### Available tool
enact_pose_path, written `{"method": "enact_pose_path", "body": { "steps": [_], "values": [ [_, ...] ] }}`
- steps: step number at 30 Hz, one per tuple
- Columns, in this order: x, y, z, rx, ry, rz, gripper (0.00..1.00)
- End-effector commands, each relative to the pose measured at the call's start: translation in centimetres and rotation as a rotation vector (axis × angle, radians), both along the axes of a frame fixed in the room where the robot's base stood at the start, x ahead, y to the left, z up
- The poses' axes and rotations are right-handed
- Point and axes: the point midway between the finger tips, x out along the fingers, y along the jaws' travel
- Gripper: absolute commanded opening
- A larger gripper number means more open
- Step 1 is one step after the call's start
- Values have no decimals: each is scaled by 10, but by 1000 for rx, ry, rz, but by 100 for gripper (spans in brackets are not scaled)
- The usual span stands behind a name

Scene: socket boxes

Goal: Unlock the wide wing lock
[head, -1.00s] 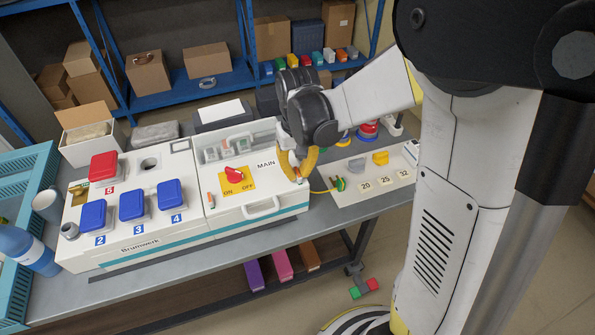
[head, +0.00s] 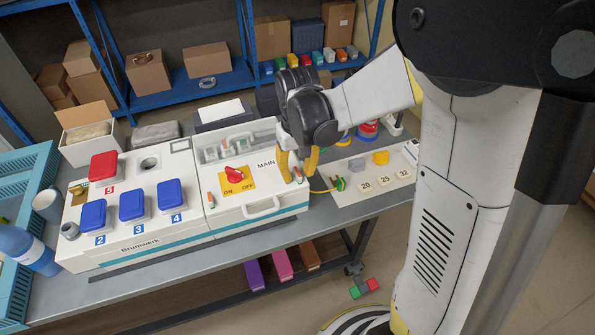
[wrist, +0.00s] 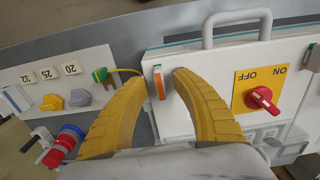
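The white MAIN box (head: 232,211) stands on the bench with a red switch on a yellow ON/OFF plate. An orange wing lock (head: 298,174) sits at the right end of its front; it also shows in the wrist view (wrist: 159,83), upright in the picture. A second small orange lock (head: 211,200) is at the left end, partly seen at the wrist view's right edge (wrist: 313,56). Which lock is wider I cannot tell. My gripper (head: 298,174) is open, its yellow fingers (wrist: 160,75) on either side of the right lock, with gaps visible.
A grey handle (head: 262,209) projects from the box front near the lock. A panel (head: 365,190) with plugs and numbered tags lies to the right, with a green-yellow plug (wrist: 101,75) close to one finger. Blue-lidded sockets (head: 132,206) are left.

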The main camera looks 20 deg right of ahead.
Motion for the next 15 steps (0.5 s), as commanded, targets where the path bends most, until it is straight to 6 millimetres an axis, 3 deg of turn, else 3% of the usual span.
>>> {"method": "enact_pose_path", "body": {
  "steps": [7, 15],
  "values": [
    [0, 0, 13, 0, 0, 0, 32],
    [0, 0, 72, 0, 0, 0, 32]
  ]
}}
